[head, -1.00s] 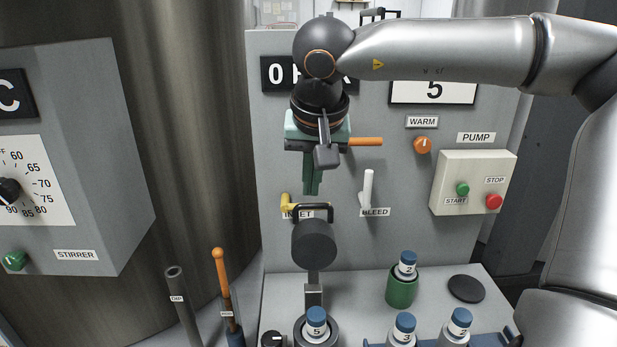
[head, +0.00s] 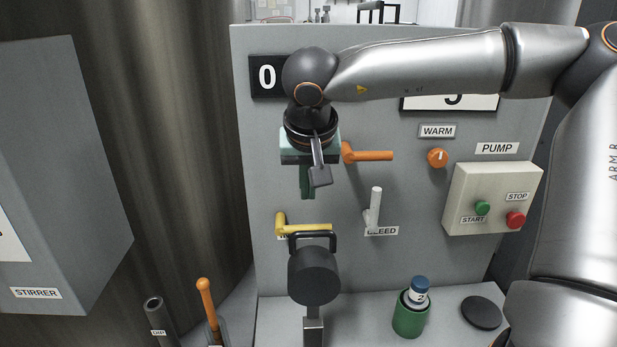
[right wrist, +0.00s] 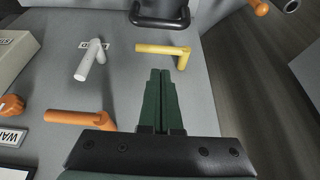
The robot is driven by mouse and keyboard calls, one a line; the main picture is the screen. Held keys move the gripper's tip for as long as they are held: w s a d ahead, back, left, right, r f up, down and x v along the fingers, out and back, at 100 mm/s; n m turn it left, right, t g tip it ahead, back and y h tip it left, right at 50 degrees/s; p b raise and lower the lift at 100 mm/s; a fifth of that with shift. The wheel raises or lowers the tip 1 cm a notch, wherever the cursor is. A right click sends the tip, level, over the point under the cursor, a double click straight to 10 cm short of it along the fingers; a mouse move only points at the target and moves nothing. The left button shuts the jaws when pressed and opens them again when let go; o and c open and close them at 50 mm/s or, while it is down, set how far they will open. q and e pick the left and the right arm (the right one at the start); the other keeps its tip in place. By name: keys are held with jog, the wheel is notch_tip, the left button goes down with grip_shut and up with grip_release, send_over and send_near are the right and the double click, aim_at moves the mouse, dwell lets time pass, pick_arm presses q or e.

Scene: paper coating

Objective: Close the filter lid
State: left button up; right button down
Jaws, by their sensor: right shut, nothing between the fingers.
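The filter lid appears to be the dark round disc (head: 314,276) with a black bar handle (head: 313,240) on its top edge. It stands raised on a grey hinge post (head: 314,328), its flat face toward me. The handle also shows at the top of the right wrist view (right wrist: 160,18). My right gripper (head: 306,196) points down above the handle, apart from it. Its green fingers (right wrist: 160,76) are shut together with nothing between them. The filter's opening below the lid is out of view. My left gripper is not in view.
A yellow lever (head: 305,227) lies close behind the lid handle. An orange lever (head: 370,156) and a white lever (head: 375,208) stick out of the panel to the right. A green holder (head: 410,318) with a bottle and a black disc (head: 482,312) stand on the ledge.

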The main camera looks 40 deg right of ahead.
aim_at(309, 248)
jog(key=f, duration=0.3)
jog(key=s+a+f, duration=0.1)
jog(key=shift+f+p, duration=0.35)
jog(key=shift+f, duration=0.05)
jog(key=shift+s+a+f, duration=0.1)
jog(key=shift+s, duration=0.1)
